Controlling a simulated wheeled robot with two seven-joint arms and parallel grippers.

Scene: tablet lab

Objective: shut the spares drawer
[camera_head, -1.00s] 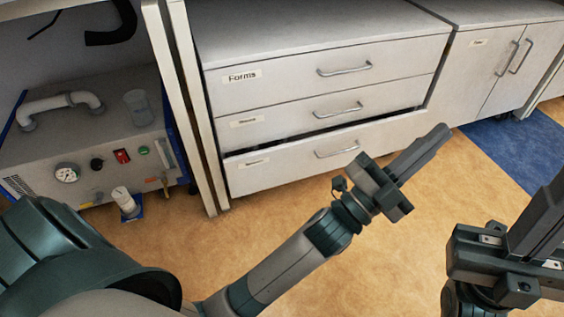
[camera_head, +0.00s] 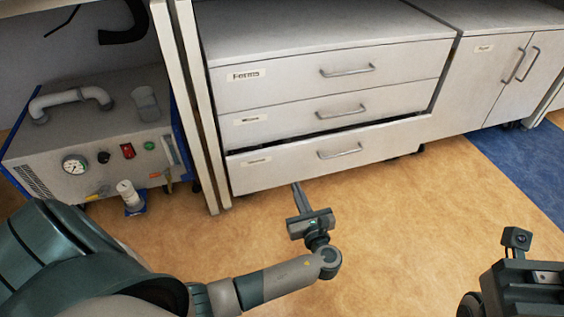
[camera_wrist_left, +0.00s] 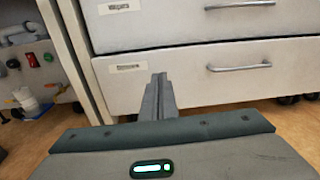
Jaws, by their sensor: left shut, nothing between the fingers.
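The bottom drawer (camera_head: 300,163) of the white drawer unit stands out a little from the unit, with a dark gap above its front. Its label is too blurred to read surely. It also shows in the left wrist view (camera_wrist_left: 200,88), with its bar handle to the right. My left gripper (camera_head: 298,188) is shut and empty, its fingers pointing at the lower part of this drawer's front, left of the handle. The fingertips (camera_wrist_left: 159,78) overlap the front in the left wrist view; I cannot tell whether they touch. Part of my right gripper (camera_head: 520,285) shows at lower right, fingers unseen.
The Forms drawer (camera_head: 290,80) and the middle drawer (camera_head: 285,118) above look shut. A pump box (camera_head: 100,150) stands in the open bay at left, past an upright post (camera_head: 195,110). A cupboard (camera_head: 490,70) stands at right. The floor in front is clear.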

